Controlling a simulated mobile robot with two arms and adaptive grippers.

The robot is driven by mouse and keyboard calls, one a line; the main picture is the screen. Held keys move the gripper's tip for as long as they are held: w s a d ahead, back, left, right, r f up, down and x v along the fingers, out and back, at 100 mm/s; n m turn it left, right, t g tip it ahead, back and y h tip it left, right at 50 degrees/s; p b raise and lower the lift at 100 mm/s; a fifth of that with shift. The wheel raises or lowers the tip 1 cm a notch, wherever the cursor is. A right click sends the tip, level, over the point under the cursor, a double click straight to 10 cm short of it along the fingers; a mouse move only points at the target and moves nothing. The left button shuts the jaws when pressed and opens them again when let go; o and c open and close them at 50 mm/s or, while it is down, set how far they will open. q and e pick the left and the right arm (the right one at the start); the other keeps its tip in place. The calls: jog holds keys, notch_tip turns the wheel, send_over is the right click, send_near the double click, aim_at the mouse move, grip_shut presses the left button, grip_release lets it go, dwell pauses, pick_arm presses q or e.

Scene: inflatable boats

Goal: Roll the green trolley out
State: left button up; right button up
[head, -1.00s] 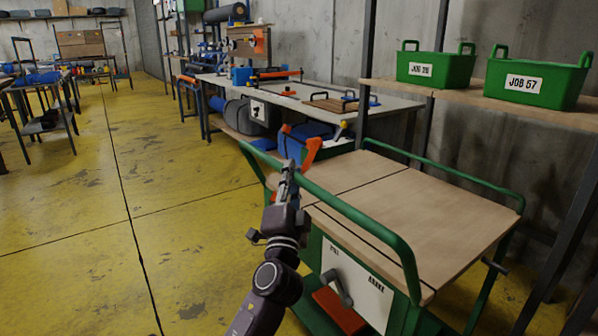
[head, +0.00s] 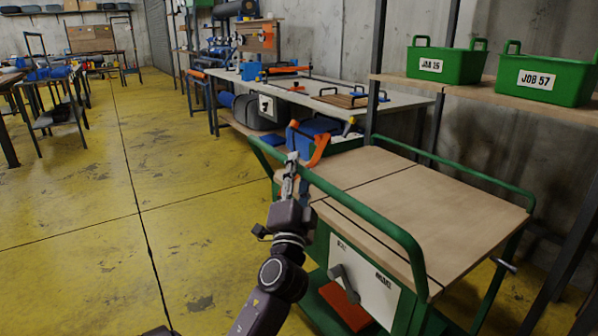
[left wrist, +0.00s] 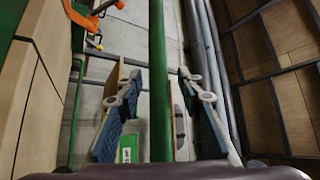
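The green trolley (head: 440,210) stands at the right in the head view, with a pale wooden deck and green tube rails. Its near long rail (head: 372,222) runs diagonally toward me. A white panel on its side carries a grey lever (head: 343,283) above a red-orange block (head: 344,306). My left gripper (head: 292,163) is at the far part of the near rail. In the left wrist view, the green rail (left wrist: 157,50) passes between its two spread fingers, with gaps on both sides. My right gripper is out of view.
A workbench (head: 400,99) with clamps and tools stands behind the trolley along the wall. A shelf with green bins (head: 540,79) is at the right, close to the trolley. Yellow floor (head: 170,165) lies open to the left, with another rack (head: 55,112) further off.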

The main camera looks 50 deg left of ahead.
pick_arm(q)
jog(key=v, duration=0.7)
jog(key=shift+s, duration=0.15)
jog(key=shift+d+f, duration=0.1)
jog(key=shift+f, duration=0.05)
dwell(0.3)
